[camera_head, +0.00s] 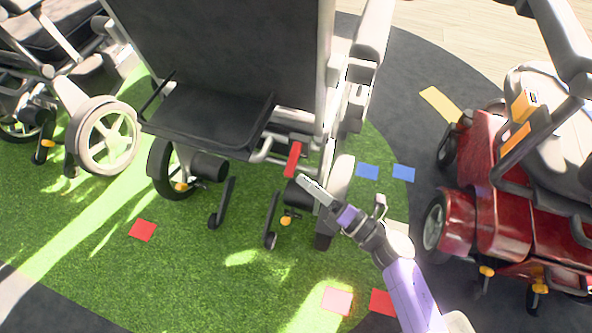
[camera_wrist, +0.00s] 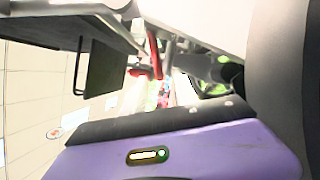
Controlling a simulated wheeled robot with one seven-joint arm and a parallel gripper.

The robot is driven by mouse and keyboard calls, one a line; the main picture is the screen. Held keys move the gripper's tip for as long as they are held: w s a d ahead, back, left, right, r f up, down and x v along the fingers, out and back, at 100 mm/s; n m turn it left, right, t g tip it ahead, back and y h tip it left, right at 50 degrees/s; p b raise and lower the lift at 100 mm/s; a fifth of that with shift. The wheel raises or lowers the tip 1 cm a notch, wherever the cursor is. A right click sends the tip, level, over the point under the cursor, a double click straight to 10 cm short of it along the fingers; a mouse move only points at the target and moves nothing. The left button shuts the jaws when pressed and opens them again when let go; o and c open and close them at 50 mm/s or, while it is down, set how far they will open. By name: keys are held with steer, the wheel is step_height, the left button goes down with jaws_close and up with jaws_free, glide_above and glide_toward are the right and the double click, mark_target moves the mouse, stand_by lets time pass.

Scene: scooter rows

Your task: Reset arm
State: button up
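My arm reaches in from the bottom right of the head view, with purple and dark links. My gripper (camera_head: 312,187) is at its far end, low beside the middle wheelchair (camera_head: 215,115). Its tip appears close to a red lever (camera_head: 293,158) on that chair's frame; I cannot tell whether they touch. In the wrist view a red bar (camera_wrist: 153,50) shows beyond my purple wrist housing, near the chair's dark and white parts. The fingers are not clear in either view, so their opening and any grip are hidden.
A red scooter (camera_head: 505,200) stands close on the right. Another wheelchair (camera_head: 100,135) stands at the left. Red cards (camera_head: 142,230), blue cards (camera_head: 368,171) and a yellow card (camera_head: 440,103) lie on the floor. Green floor (camera_head: 150,280) is open at the lower left.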

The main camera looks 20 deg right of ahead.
steer(key=shift+v, duration=1.05)
steer(key=s+d+r+m+t+h, duration=0.2)
steer(key=d+r+m+h, duration=0.15)
steer(key=m, duration=0.35)
steer(key=s+d+r+m+t+h, duration=0.1)
steer(key=s+d+r+m+h, duration=0.2)
steer(key=m, duration=0.4)
steer(key=s+a+r+m+g+h, duration=0.25)
steer(key=s+m, duration=0.55)
steer(key=s, duration=0.4)
steer(key=s+a+r+m+g+h, duration=0.1)
steer(key=s+r+m+g, duration=0.25)
steer(key=s+m, duration=0.55)
step_height(320, 180, up, 38)
steer(key=s+n+p, duration=0.2)
steer(key=p, duration=3.6)
steer(key=shift+d+t, duration=0.25)
steer(key=shift+t, duration=0.15)
